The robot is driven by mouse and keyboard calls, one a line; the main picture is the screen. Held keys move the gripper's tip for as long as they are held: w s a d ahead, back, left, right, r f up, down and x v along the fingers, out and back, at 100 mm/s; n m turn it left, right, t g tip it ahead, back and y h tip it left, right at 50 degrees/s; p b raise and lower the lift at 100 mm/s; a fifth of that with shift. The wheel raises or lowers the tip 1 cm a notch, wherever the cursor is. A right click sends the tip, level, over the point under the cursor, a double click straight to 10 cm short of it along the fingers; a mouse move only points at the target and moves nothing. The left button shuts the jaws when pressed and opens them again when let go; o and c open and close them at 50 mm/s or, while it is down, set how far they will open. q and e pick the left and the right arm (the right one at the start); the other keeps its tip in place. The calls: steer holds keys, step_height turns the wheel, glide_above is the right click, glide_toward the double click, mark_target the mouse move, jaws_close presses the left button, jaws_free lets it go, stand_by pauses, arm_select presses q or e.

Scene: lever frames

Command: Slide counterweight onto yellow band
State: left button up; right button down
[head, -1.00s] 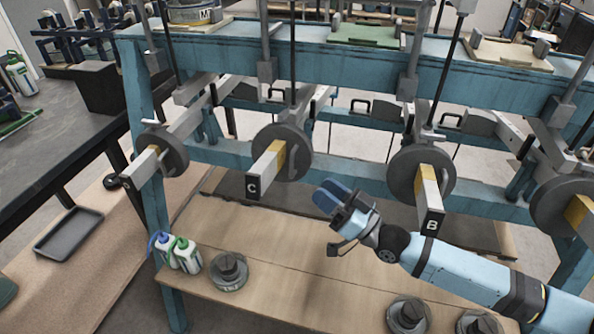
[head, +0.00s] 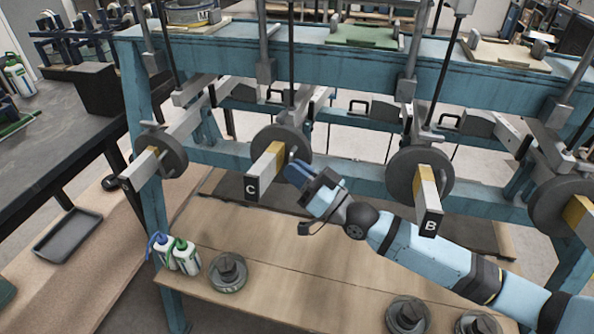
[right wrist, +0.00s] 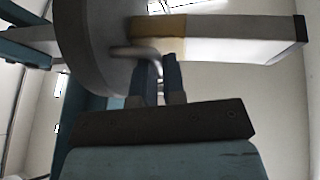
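Lever C (head: 262,172) points toward me, with a yellow band (head: 277,152) behind its lettered end. A round grey counterweight (head: 291,140) sits around this lever, just behind most of the band. In the right wrist view the counterweight (right wrist: 88,45) is left of the yellow band (right wrist: 158,27), and a bent metal handle (right wrist: 135,53) sticks out from it. My right gripper (head: 298,174) is at the counterweight's lower right. Its fingers (right wrist: 158,78) show a narrow gap, with the handle's bent end at their tips; firm contact is not visible. My left gripper is not in view.
Lever B (head: 428,205) with its own counterweight (head: 420,172) stands to the right, above my right forearm. Another weighted lever (head: 140,168) is at the left.

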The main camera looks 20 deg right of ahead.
mark_target(274, 169)
steer(key=s+a+p, duration=0.1)
steer(key=s+a+r+p, duration=0.1)
steer(key=s+p, duration=0.1)
steer(key=shift+a, duration=0.1)
steer(key=shift+s+a, duration=0.15)
steer(key=shift+s, duration=0.15)
steer(key=shift+f, duration=0.1)
steer(key=c, duration=1.3)
jaws_free()
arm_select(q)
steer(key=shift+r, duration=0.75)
arm_select(e)
steer(key=shift+o, duration=0.5)
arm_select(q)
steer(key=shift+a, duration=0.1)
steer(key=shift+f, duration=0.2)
arm_select(e)
steer(key=v, duration=1.3)
steer(key=shift+s+d+f, duration=0.15)
steer(key=shift+s+d, duration=0.05)
steer(key=shift+d, duration=0.1)
